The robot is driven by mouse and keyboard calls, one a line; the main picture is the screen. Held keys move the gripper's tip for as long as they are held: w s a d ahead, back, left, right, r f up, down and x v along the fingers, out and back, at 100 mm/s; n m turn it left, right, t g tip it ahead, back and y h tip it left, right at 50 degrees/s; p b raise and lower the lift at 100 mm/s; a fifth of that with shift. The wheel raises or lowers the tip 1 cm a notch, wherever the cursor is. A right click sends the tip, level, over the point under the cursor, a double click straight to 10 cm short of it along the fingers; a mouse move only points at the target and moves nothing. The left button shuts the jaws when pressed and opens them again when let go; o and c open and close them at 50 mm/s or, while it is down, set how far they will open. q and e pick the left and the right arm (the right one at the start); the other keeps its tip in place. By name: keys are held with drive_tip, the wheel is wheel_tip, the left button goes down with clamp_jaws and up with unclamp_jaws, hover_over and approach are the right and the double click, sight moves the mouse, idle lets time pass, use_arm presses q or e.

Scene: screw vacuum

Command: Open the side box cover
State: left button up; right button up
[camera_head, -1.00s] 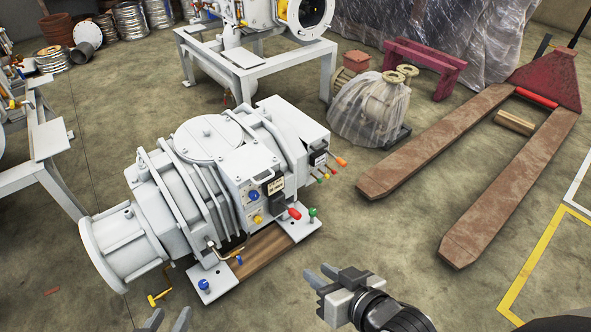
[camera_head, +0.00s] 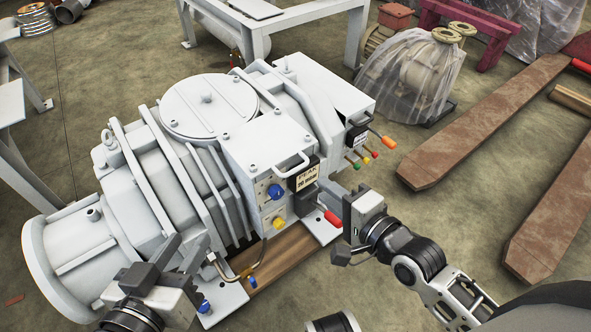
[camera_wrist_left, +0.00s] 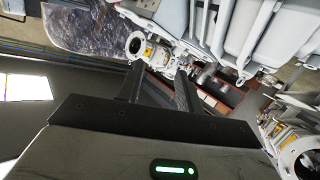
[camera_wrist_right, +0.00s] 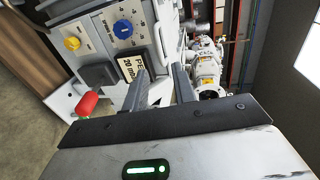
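The white side box (camera_head: 262,178) sits on the near side of the grey-white vacuum machine (camera_head: 165,170). Its flat cover (camera_head: 262,140) lies closed on top, with a curved handle (camera_head: 293,163) at its front edge. My right gripper (camera_head: 341,190) is open and empty, just right of the box's label and below the handle. In the right wrist view, the box face (camera_wrist_right: 108,45) is beyond and left of the open fingers (camera_wrist_right: 162,88). My left gripper (camera_head: 180,252) is open and empty in front of the machine's ribbed body, left of the box. I cannot tell whether it touches the body.
The box carries a blue knob (camera_head: 275,192), a yellow knob (camera_head: 279,224) and a label (camera_head: 306,178). A red-handled lever (camera_head: 333,218) is close to my right gripper. Coloured levers (camera_head: 388,142) stick out at right. A pallet jack (camera_head: 480,125) stands farther right, with open floor between.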

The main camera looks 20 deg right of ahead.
sight(298, 170)
drive_tip(key=b+x, duration=0.3)
drive_tip(key=x, duration=0.7)
drive_tip(key=shift+w+f, duration=0.1)
use_arm(q)
drive_tip(key=shift+w+d+r+n+t+h, duration=0.2)
drive_tip(key=shift+d+r+n+t+h, duration=0.25)
drive_tip(key=shift+n+h, duration=0.2)
use_arm(e)
drive_tip(key=shift+w, duration=0.15)
use_arm(q)
drive_tip(key=shift+r, duration=0.1)
drive_tip(key=shift+r, duration=0.1)
use_arm(e)
clamp_jaws()
